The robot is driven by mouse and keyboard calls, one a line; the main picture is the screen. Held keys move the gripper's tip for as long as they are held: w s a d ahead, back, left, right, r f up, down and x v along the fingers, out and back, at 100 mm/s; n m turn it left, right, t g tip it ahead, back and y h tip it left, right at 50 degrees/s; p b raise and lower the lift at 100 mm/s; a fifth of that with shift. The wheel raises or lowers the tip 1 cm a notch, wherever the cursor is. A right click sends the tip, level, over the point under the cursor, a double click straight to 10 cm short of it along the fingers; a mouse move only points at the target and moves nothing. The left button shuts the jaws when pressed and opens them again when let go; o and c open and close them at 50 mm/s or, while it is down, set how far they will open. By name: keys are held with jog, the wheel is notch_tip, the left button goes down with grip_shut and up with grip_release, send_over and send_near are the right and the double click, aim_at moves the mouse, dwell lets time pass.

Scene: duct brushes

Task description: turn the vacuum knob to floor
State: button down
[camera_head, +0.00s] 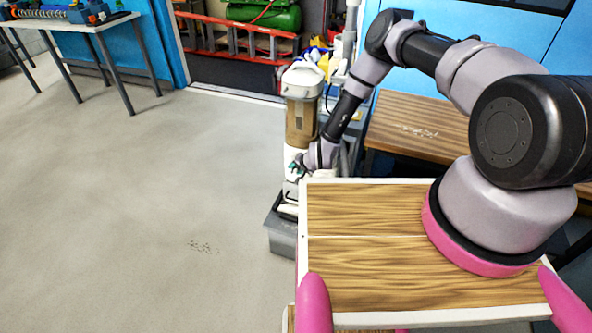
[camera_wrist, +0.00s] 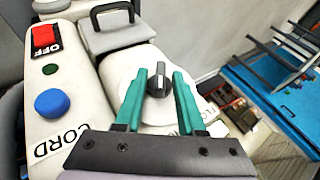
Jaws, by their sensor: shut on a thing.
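The vacuum (camera_head: 301,118) stands upright on the floor, with a white body and a brownish clear canister. In the wrist view its black knob (camera_wrist: 159,83) sits on a round white disc. My gripper (camera_wrist: 168,73), with teal fingers, is shut on the knob, one finger on each side. In the head view my gripper (camera_head: 298,168) is small against the vacuum's lower part, and the knob cannot be made out there.
A red switch (camera_wrist: 45,38) marked OFF, a small green button (camera_wrist: 50,69) and a blue button (camera_wrist: 52,103) by the word CORD lie left of the knob. A black handle (camera_wrist: 112,14) is behind. A grey bin (camera_head: 283,237) stands in front. Open floor lies left.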

jog(key=h, duration=0.1)
jog(key=g+h, duration=0.1)
jog(key=h, duration=0.1)
jog(key=shift+w+a+r+n, duration=0.1)
jog(key=shift+a+r+n, duration=0.1)
jog(key=shift+a+n, duration=0.15)
jog(key=shift+a+n+g+h, duration=0.25)
jog(key=shift+n+g+h, duration=0.3)
jog(key=shift+h, duration=0.95)
jog(key=g+h, duration=0.1)
jog(key=h, duration=0.3)
jog(key=shift+w+a+f+n+g+h, duration=0.2)
jog(key=shift+n+g+h, duration=0.1)
jog(key=shift+n+g, duration=0.1)
jog(key=shift+f+n+g+h, duration=0.1)
jog(key=shift+n+g+h, duration=0.25)
jog(key=shift+h, duration=1.45)
jog(key=c, duration=0.9)
grip_release()
